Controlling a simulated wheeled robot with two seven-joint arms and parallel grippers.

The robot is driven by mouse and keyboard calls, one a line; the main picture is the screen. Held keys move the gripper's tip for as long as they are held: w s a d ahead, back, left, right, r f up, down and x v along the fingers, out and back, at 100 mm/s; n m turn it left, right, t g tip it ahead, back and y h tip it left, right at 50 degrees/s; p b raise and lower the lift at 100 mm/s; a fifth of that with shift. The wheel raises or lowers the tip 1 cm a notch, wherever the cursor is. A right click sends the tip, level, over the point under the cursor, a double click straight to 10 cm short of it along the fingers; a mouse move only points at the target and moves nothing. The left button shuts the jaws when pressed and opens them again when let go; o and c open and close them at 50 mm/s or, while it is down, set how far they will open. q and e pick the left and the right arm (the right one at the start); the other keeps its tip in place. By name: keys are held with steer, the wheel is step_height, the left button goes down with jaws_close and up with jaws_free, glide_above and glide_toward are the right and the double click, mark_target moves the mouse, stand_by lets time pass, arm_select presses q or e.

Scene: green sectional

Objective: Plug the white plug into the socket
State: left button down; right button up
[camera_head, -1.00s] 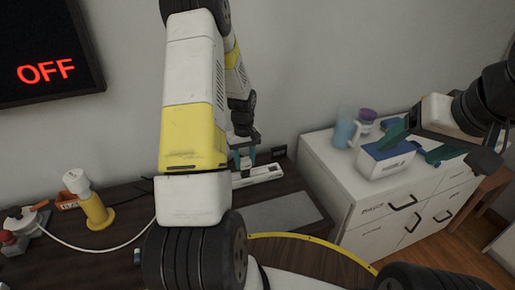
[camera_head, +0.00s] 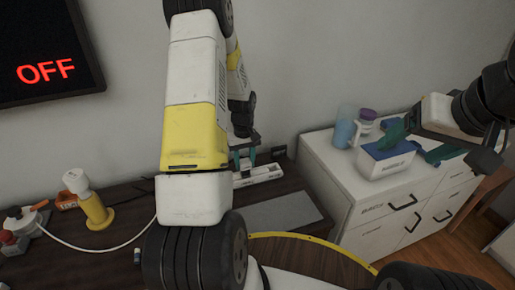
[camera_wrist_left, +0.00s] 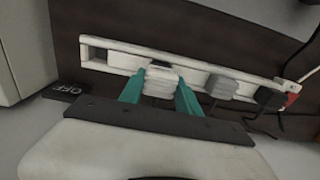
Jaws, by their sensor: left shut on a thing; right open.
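The white plug (camera_wrist_left: 161,82) is between the teal fingers of my left gripper (camera_wrist_left: 160,92) in the left wrist view, and the fingers are shut on it. It overlaps the white socket strip (camera_wrist_left: 118,56) on the dark desk. I cannot tell whether its pins are in a socket. In the head view my left gripper (camera_head: 245,156) is beside the strip (camera_head: 266,172), and the plug is too small to make out clearly. My right gripper (camera_head: 418,146) is open, over the white cabinet at the right.
A grey plug (camera_wrist_left: 222,87) and a black plug (camera_wrist_left: 268,97) are farther right along the strip. A wall display (camera_head: 45,50) reads OFF. A yellow-and-white lamp-like item (camera_head: 90,200) stands left on the desk (camera_head: 125,255). A white box (camera_head: 385,162) sits on the cabinet (camera_head: 335,175).

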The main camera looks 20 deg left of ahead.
mark_target(245, 168)
arm_select(q)
steer(key=shift+f, duration=1.8)
steer(key=c, duration=0.8)
jaws_free()
steer(key=shift+o, duration=0.2)
step_height(245, 168, up, 8)
steer(key=shift+f, duration=0.1)
